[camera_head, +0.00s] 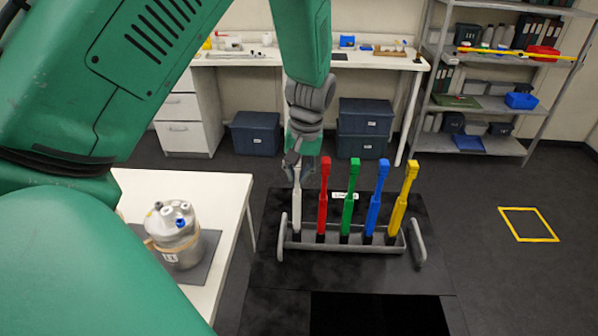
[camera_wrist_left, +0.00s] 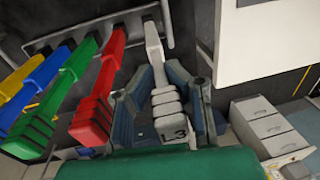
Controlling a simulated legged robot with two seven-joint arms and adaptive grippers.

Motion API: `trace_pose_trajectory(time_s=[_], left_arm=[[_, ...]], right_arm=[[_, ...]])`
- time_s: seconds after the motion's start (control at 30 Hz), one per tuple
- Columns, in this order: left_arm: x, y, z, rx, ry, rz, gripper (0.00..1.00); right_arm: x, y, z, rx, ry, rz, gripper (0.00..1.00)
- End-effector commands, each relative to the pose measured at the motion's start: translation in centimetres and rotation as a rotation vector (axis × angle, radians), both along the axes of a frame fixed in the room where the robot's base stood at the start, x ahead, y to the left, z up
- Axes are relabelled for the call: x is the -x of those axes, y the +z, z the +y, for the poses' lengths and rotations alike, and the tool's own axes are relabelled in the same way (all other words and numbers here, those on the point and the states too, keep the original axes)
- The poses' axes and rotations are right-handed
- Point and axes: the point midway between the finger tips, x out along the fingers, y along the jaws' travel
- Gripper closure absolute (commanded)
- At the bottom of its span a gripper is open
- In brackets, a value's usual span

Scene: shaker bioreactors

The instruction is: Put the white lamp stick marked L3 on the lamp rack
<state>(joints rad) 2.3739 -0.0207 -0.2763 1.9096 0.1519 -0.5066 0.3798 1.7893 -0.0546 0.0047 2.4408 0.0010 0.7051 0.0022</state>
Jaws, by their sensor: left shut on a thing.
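The white lamp stick (camera_head: 297,212) stands nearly upright at the left end of the lamp rack (camera_head: 345,246). Its lower end meets the rack's dark base there; I cannot tell whether it is fully seated. My left gripper (camera_head: 298,162) comes down from above and is shut on the stick's upper end. In the left wrist view, the white lamp stick (camera_wrist_left: 154,50) runs between the fingers of my left gripper (camera_wrist_left: 163,100), and its L3 mark is readable. My right gripper is out of view.
Red (camera_head: 323,200), green (camera_head: 348,200), blue (camera_head: 375,200) and yellow (camera_head: 402,200) sticks stand in the rack to the right. A white table (camera_head: 226,200) at left holds a metal vessel (camera_head: 173,235). A bench (camera_head: 300,58) and shelf (camera_head: 480,105) stand behind.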

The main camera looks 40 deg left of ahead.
Motion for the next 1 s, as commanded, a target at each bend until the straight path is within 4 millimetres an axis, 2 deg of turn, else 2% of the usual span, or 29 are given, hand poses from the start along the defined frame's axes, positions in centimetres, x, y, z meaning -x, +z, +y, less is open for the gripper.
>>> trace_pose_trajectory(time_s=[1.0], left_arm=[[-0.02,-0.9,0.0,-0.001,0.0,-0.001,1.0]], right_arm=[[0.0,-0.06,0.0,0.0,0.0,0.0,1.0]])
